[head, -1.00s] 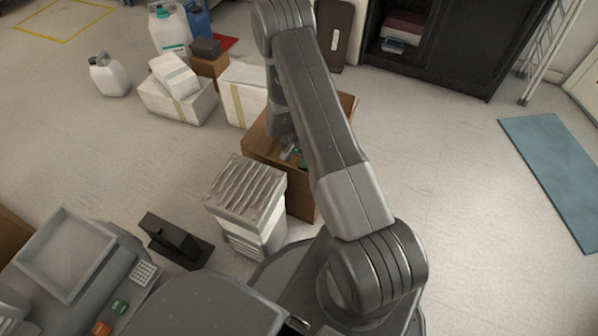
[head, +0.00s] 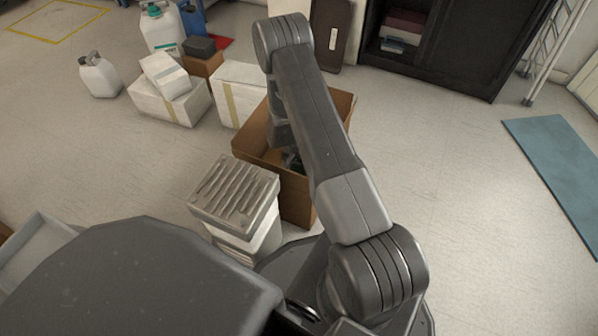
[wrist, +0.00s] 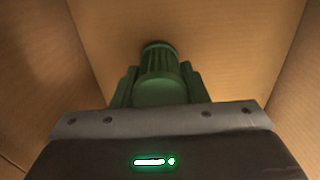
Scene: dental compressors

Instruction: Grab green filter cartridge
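The green filter cartridge (wrist: 160,75) is in the middle of the wrist view, ribbed, with a dark round end pointing away from me. It is inside an open cardboard box. My gripper (wrist: 158,86) has one finger on each side of it, with no clear gap showing, so it looks shut on the cartridge. The cartridge's near end is hidden by the gripper body. In the head view my gripper (head: 292,160) reaches down into the cardboard box (head: 298,198), and I cannot make out the cartridge there.
The box walls are close around my gripper. A stack of white filter-like blocks (head: 236,190) stands against the box's near left. White cartons (head: 240,92) and a white jug (head: 99,75) stand behind to the left. Floor to the right is clear up to a blue mat (head: 556,170).

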